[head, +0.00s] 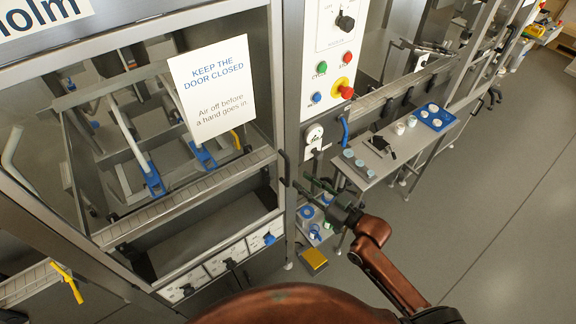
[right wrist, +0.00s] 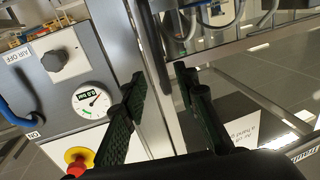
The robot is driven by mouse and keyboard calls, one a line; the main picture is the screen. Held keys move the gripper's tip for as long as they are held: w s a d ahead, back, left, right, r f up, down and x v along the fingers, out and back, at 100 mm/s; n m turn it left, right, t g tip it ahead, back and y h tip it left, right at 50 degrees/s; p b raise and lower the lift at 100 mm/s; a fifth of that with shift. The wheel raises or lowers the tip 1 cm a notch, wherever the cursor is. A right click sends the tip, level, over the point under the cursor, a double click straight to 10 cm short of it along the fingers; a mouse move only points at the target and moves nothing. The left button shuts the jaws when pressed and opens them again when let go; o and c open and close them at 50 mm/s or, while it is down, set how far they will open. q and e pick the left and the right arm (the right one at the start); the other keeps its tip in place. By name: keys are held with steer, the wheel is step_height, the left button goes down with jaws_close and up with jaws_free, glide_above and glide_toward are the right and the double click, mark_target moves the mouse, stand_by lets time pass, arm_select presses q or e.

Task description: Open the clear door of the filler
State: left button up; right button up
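The filler's clear door (head: 190,180) fills the left of the head view and carries a white "keep the door closed" sign (head: 212,88). It looks shut in its metal frame. A thin dark handle (head: 284,168) stands upright at its right edge. My right gripper (head: 313,187) is open, just right of that handle, with no contact visible. In the right wrist view, its two dark fingers (right wrist: 160,98) stand apart with a metal post between them in the picture and nothing clearly held. The sign also shows there, upside down (right wrist: 242,122). My left gripper is out of view.
Right of the door is a control panel (head: 318,60) with a knob, buttons and a red emergency stop (head: 345,91). A pressure gauge (right wrist: 92,100) and blue hose sit near my right gripper. A side table (head: 395,150) holds cups and a blue tray. The floor on the right is clear.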

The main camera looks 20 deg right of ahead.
mark_target(289, 171)
steer(key=p+x, duration=0.1)
steer(key=x, duration=0.6)
steer(key=shift+w+a+p, duration=0.15)
steer(key=shift+w+p, duration=0.1)
steer(key=shift+p, duration=0.05)
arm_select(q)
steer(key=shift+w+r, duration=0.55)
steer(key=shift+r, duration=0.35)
arm_select(e)
steer(key=shift+c, duration=0.5)
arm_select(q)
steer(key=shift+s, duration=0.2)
arm_select(e)
jaws_close()
